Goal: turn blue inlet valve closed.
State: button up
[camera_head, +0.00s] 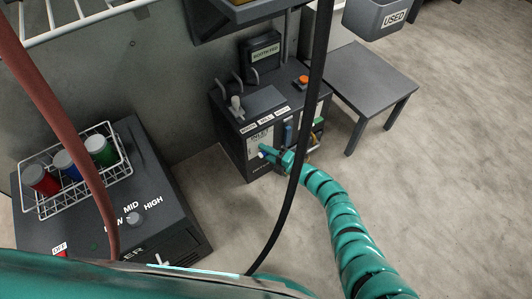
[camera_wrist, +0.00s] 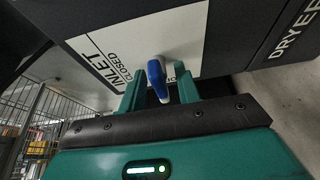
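The blue inlet valve handle (camera_wrist: 156,80) stands out from a white plate marked INLET and CLOSED (camera_wrist: 110,62) in the wrist view. A second word on the plate is partly hidden behind the handle and a finger. My gripper (camera_wrist: 160,90) is open, with one green finger on each side of the handle and a narrow gap visible at each side. In the head view my gripper (camera_head: 270,153) is at the front of the dark dryer box (camera_head: 262,172), by the white inlet plate (camera_head: 258,141). It hides most of the handle there.
A blue upright part (camera_head: 288,133) is on the dryer front, right of the plate. A small grey table (camera_head: 372,80) stands to the right. A wire basket of coloured cups (camera_head: 75,205) sits on a dark unit at left. A dark hose (camera_head: 305,130) crosses the view. Right floor is clear.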

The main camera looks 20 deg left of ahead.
grip_shut()
